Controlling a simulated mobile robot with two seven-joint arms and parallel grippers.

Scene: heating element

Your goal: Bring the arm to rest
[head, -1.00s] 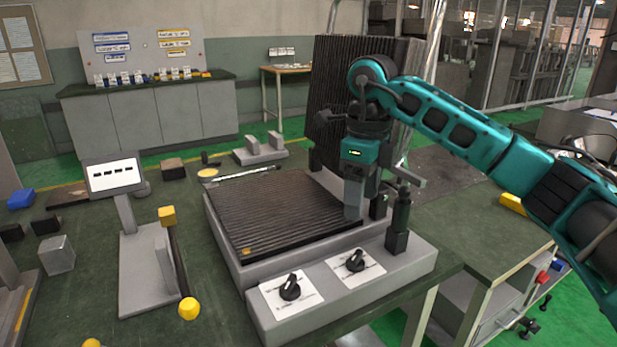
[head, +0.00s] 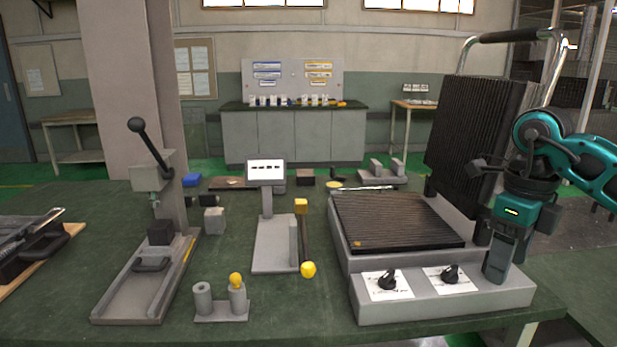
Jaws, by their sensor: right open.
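My right gripper (head: 499,270) is at the right of the head view, pointing down, with its jaws open and nothing seen between them. It hangs at the right front side of the heating element (head: 400,222), a grey base with a dark ribbed plate. The ribbed lid (head: 470,140) stands raised behind, with a bar handle on top. Two black knobs, the left one (head: 388,280) and the right one (head: 450,274), sit on white labels on the front panel. The gripper overlaps the panel's right end; contact cannot be told. My left gripper is not in view.
A lever press (head: 160,220) stands at the left of the green table. A display stand (head: 266,175) and a yellow-ended hammer (head: 305,235) are in the middle. A small holder (head: 221,305) is at the front. The table's front right is clear.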

